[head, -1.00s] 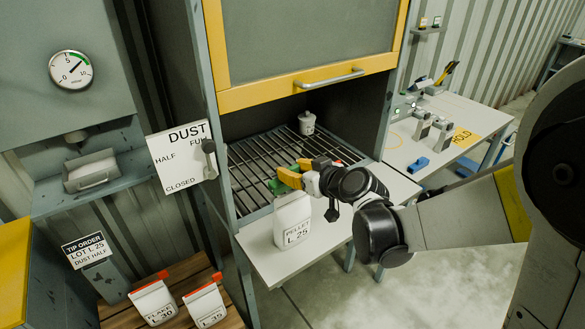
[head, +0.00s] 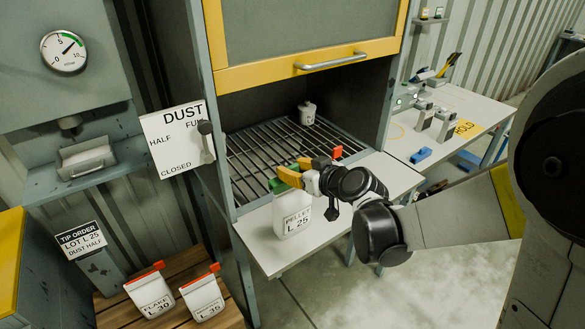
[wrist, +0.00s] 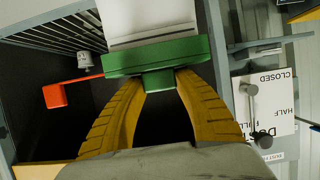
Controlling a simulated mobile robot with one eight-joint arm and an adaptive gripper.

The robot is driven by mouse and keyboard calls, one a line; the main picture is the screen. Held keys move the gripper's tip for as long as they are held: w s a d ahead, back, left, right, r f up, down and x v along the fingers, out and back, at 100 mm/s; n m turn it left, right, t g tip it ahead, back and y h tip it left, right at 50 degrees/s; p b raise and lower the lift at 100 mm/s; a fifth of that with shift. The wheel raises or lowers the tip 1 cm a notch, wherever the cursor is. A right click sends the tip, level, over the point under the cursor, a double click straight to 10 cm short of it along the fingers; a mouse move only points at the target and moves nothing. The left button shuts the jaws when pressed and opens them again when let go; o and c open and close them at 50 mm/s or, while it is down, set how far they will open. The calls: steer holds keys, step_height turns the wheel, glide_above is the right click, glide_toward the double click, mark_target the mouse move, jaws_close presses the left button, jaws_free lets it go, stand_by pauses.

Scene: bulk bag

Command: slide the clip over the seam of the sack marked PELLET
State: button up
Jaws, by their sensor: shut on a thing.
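The white sack marked PELLET L.25 (head: 292,215) stands upright on the pale shelf in front of the hood. My gripper (head: 287,178) is at its top, yellow fingers shut on a green clip (head: 284,186). In the wrist view the green clip (wrist: 158,55) lies across the sack's top edge (wrist: 150,20), with its small tab between the fingertips (wrist: 160,82). The clip hides that edge, so I cannot tell whether the seam is fully inside it.
A red-orange part (wrist: 68,93) shows beside the clip in the wrist view. A small white container (head: 307,112) stands on the grate (head: 270,150). The DUST board with its lever (head: 180,140) is left of the shelf. Two red-clipped sacks (head: 150,295) (head: 203,298) stand on wooden slats.

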steer(key=o, duration=1.2)
steer(key=v, duration=1.2)
steer(key=s+d+f+m+g+h+b, duration=0.1)
steer(key=s+d+f+m+h, duration=0.1)
steer(key=s, duration=0.4)
steer(key=s+d+f+m+g+h+b, duration=0.1)
steer(key=s+d+f+m+h+b, duration=0.1)
steer(key=s+d, duration=0.4)
steer(key=s+d+f+m+g+h+b, duration=0.2)
steer(key=s+d+f+h, duration=0.1)
steer(key=s, duration=0.3)
steer(key=shift+d+f+m+h, duration=0.3)
steer(key=shift+d+f+m, duration=0.15)
steer(key=shift+f, duration=0.35)
